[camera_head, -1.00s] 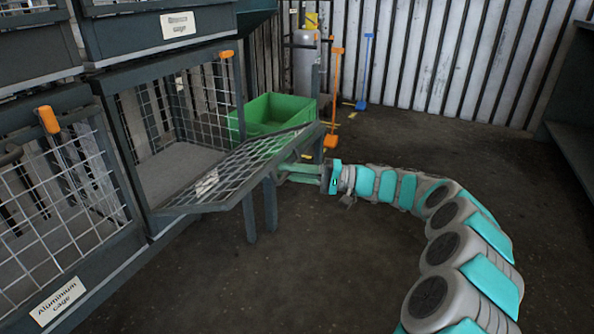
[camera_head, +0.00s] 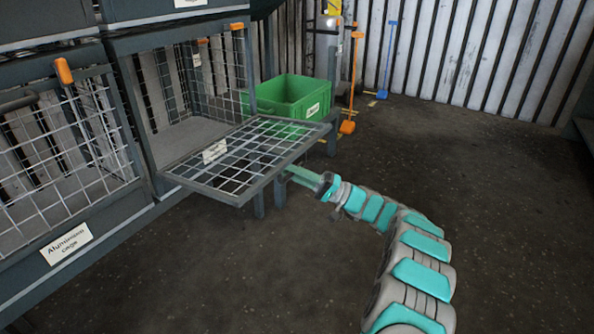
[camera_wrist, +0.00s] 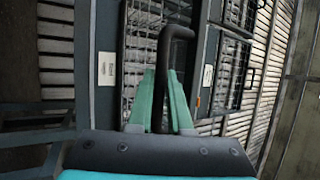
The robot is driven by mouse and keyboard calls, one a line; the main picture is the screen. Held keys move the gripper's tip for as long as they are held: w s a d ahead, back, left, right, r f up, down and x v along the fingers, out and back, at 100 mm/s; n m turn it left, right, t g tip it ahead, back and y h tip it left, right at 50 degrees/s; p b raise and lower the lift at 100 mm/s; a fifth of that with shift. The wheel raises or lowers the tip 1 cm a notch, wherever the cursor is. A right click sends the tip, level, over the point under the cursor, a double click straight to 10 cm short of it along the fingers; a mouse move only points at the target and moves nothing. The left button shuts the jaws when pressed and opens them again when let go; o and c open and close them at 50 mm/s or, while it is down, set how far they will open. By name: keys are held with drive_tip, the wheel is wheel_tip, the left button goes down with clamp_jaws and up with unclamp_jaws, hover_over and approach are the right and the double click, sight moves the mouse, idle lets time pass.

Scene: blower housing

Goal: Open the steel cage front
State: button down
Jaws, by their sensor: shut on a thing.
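The steel cage front (camera_head: 243,160) is a grey-framed mesh panel with a white label (camera_head: 215,151). It hangs out from the bottom of the cage opening and lies close to level. The cage (camera_head: 190,128) behind it is open, with a bare grey floor. My gripper (camera_head: 298,174) is at the panel's outer edge, coming from the right. In the wrist view my green fingers (camera_wrist: 161,90) are shut on a black bar handle (camera_wrist: 178,33). The handle is hidden in the head view.
The aluminium cage (camera_head: 70,165) is closed, to the left, with an orange latch (camera_head: 63,71). A green crate (camera_head: 290,97) stands behind the panel. Orange (camera_head: 352,85) and blue (camera_head: 388,60) long-handled tools stand by the back wall. The floor at right is clear.

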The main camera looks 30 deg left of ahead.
idle(0.4)
drive_tip(key=c, duration=0.8)
unclamp_jaws()
drive_tip(key=shift+c, duration=0.2)
drive_tip(key=v, duration=0.7)
drive_tip(key=shift+d+f, duration=0.3)
drive_tip(key=shift+f, duration=0.05)
drive_tip(key=shift+r, duration=0.1)
